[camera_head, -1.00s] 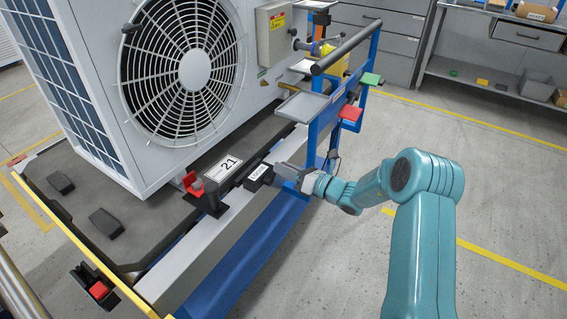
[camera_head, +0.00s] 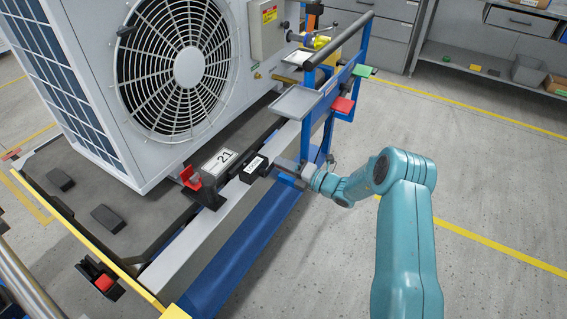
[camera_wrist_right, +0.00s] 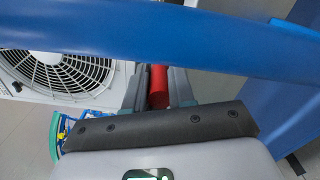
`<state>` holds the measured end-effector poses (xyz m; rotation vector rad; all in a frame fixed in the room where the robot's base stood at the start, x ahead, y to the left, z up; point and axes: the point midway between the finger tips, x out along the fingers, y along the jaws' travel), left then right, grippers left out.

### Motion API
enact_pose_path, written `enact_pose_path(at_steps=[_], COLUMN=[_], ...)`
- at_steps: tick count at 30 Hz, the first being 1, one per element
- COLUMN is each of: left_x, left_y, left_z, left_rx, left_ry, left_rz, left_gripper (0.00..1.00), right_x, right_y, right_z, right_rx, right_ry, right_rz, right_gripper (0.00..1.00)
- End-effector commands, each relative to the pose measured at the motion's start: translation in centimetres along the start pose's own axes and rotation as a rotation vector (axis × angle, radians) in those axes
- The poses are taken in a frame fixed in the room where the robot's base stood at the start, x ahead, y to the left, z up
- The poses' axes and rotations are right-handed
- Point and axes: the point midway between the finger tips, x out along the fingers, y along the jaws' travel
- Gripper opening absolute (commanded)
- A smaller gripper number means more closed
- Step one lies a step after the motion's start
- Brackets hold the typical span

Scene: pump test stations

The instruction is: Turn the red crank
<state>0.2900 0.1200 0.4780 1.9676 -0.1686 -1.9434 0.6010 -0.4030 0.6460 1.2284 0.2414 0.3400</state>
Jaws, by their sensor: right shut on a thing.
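A red cylindrical handle (camera_wrist_right: 158,86), likely the crank's grip, stands between the fingers of my right gripper (camera_wrist_right: 156,82) in the right wrist view. The gripper is shut on it, and a blue bar covers part of the view just beyond. In the head view my right gripper (camera_head: 286,168) is at the blue cart's side, beside the small black labelled block (camera_head: 254,169). The red handle cannot be made out there. My left gripper is in neither current view.
A large fan unit (camera_head: 190,68) stands on the cart. A grey block marked 21 (camera_head: 219,161), a grey tray (camera_head: 297,102), a red tab (camera_head: 343,104) and a green tab (camera_head: 364,70) are near the gripper. The floor (camera_head: 480,165) on the right is clear.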

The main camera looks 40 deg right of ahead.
Motion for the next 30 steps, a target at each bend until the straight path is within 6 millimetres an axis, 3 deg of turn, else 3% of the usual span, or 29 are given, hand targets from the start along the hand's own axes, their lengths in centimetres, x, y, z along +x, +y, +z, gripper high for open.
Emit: enact_pose_path(at_steps=[19, 20, 21, 30], left_x=[-0.06, -0.06, -0.06, -0.1], left_y=[0.02, 0.02, 0.02, 0.03], left_z=[0.0, 0.0, 0.0, 0.0], left_rx=[0.0, 0.0, 0.0, 0.0], left_ry=[0.0, 0.0, 0.0, 0.0], left_rz=[0.0, 0.0, 0.0, 0.0], left_gripper=[0.43, 0.43, 0.43, 0.43], right_x=[-0.11, -0.11, -0.1, -0.1], right_y=[-0.58, -0.59, -0.58, -0.35], right_z=[-0.32, -0.33, -0.32, -0.19], right_rx=[0.044, 0.044, 0.044, 0.043], right_ry=[0.004, 0.005, 0.005, 0.003], right_rz=[-0.008, -0.008, -0.008, -0.003], right_gripper=[0.0, 0.33, 0.46, 0.48])
